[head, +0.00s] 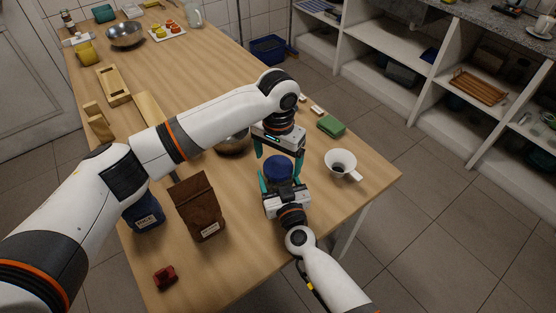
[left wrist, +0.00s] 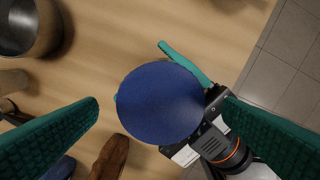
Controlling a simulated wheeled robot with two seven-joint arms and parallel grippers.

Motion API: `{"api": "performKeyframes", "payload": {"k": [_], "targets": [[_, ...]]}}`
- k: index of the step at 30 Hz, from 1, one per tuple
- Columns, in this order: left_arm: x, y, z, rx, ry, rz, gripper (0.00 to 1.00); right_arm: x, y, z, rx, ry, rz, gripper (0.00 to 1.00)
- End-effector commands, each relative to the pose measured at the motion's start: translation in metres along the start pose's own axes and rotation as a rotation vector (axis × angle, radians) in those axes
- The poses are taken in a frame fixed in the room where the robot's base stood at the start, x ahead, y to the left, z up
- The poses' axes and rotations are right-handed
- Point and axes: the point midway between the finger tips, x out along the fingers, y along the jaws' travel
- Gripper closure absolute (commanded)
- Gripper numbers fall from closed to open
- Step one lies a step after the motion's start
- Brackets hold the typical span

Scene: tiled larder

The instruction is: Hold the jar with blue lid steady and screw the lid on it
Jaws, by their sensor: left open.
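The blue lid (head: 279,165) sits over the jar near the table's right part; it also shows as a round blue disc in the left wrist view (left wrist: 160,103). The jar body is mostly hidden below the lid and behind my right gripper (head: 281,185), whose teal fingers flank it from the front and appear closed on its sides. My left gripper (head: 279,158) points down from above, open, its fingers on either side of the lid and apart from it in the left wrist view (left wrist: 165,125). How far the lid is seated cannot be seen.
A metal bowl (head: 233,141) is left. A brown bag (head: 200,207), a blue bag (head: 146,214) and a small red object (head: 165,277) stand front left. The front right table edge is close.

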Motion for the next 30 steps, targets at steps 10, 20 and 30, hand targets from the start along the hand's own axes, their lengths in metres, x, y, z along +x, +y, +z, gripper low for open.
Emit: {"api": "performKeyframes", "payload": {"k": [10, 20, 30], "targets": [[-0.073, -0.001, 0.001, 0.002, -0.003, 0.001, 0.10, 0.000, 0.000, 0.000, -0.001, 0.000, 0.000, 0.95], [-0.104, 0.000, 0.000, 0.001, -0.001, 0.000, 0.10, 0.000, 0.000, 0.000, -0.001, 0.000, 0.000, 0.95], [-0.104, 0.000, 0.000, 0.001, 0.000, 0.000, 0.10, 0.000, 0.000, 0.000, -0.001, 0.000, 0.000, 0.17]]}}
